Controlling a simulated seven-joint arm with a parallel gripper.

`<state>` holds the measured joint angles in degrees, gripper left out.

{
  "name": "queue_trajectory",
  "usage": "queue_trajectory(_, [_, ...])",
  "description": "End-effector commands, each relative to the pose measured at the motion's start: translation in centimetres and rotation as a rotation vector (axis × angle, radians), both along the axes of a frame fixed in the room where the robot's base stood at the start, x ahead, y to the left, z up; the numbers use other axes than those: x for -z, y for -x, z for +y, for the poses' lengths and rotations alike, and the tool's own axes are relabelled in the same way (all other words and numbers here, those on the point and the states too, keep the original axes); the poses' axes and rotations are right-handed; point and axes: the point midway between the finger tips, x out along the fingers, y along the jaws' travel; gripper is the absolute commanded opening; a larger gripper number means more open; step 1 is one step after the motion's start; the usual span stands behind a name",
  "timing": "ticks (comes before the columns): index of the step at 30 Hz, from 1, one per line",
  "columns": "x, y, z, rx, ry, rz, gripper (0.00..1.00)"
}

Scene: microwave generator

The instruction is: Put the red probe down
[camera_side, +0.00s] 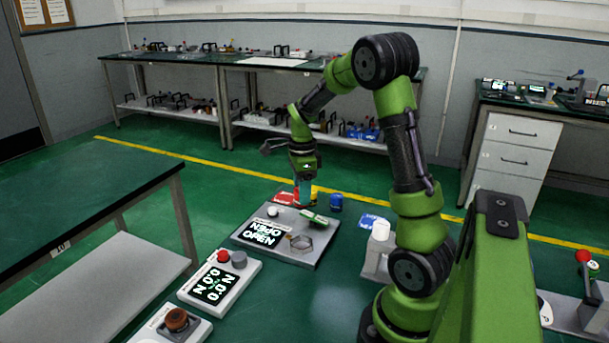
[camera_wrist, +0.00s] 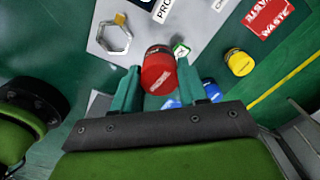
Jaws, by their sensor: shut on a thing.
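The red probe (camera_wrist: 159,73) shows in the wrist view as a round red cap with a dark rim, between two teal fingers. My gripper (camera_wrist: 160,85) is shut on it. In the side view my gripper (camera_side: 304,192) points down just past the far edge of the grey panel (camera_side: 285,258). Only a little red shows at the fingertips there, so I cannot tell whether the probe touches anything below. The panel carries a lit OPEN display (camera_side: 262,235) and a hexagonal ring (camera_side: 301,243); the ring also shows in the wrist view (camera_wrist: 113,38).
A red WASTE label (camera_wrist: 268,15) and a yellow-capped object (camera_wrist: 239,62) lie near the probe. A blue object (camera_side: 336,202) stands right of my gripper. A box with a red button (camera_side: 220,280) stands nearer. A dark-topped table (camera_side: 85,200) is at left.

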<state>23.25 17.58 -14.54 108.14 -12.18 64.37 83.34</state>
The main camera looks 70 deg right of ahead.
Motion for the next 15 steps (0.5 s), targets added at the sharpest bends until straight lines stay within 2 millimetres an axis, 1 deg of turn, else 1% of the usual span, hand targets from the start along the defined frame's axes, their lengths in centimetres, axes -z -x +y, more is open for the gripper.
queue_trajectory(1, [0.4,-1.2,-2.0,0.017,0.000,0.002,0.07])
queue_trajectory(6, [1.3,-4.7,-7.2,0.032,-0.001,0.002,0.07])
queue_trajectory(9, [1.8,-6.4,-9.9,0.031,-0.001,0.002,0.07])
queue_trajectory(12, [2.2,-8.0,-12.2,0.022,-0.002,0.001,0.07])
queue_trajectory(15, [2.4,-9.5,-14.0,0.004,-0.001,0.001,0.07])
